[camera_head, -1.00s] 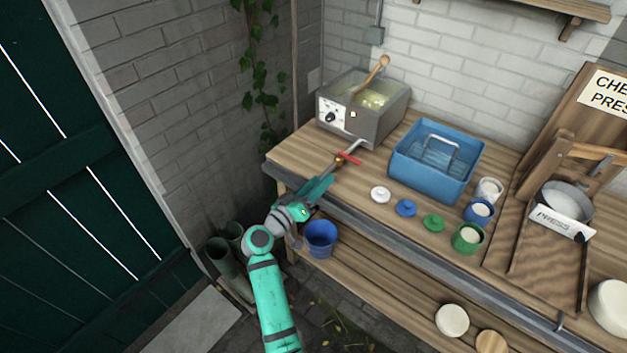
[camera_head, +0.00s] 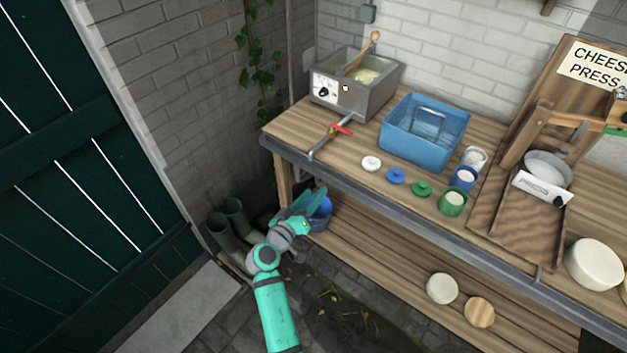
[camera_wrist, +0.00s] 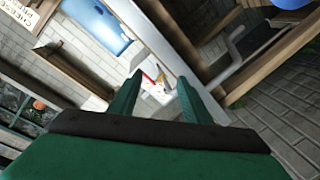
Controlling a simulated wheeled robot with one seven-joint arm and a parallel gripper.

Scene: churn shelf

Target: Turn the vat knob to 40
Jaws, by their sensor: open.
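The grey metal vat (camera_head: 366,98) stands at the back left end of the wooden bench, with pale contents and a wooden paddle in it. Its black knob (camera_head: 323,91) is on a white dial plate on the front face. The dial's numbers are too small to read. A tap with a red handle (camera_head: 341,129) sticks out low from the vat over the bench. My gripper (camera_head: 312,194) is open and empty, low in front of the bench's left end, beside the blue bucket and well below the knob. In the wrist view its two green fingers (camera_wrist: 158,97) are apart with nothing between them.
A blue tub (camera_head: 424,133) stands right of the vat. White, blue and green lids (camera_head: 396,176) and matching pots (camera_head: 464,178) lie along the bench front. A cheese press (camera_head: 540,170) stands right. A blue bucket (camera_head: 320,212) and boots (camera_head: 228,225) are below left.

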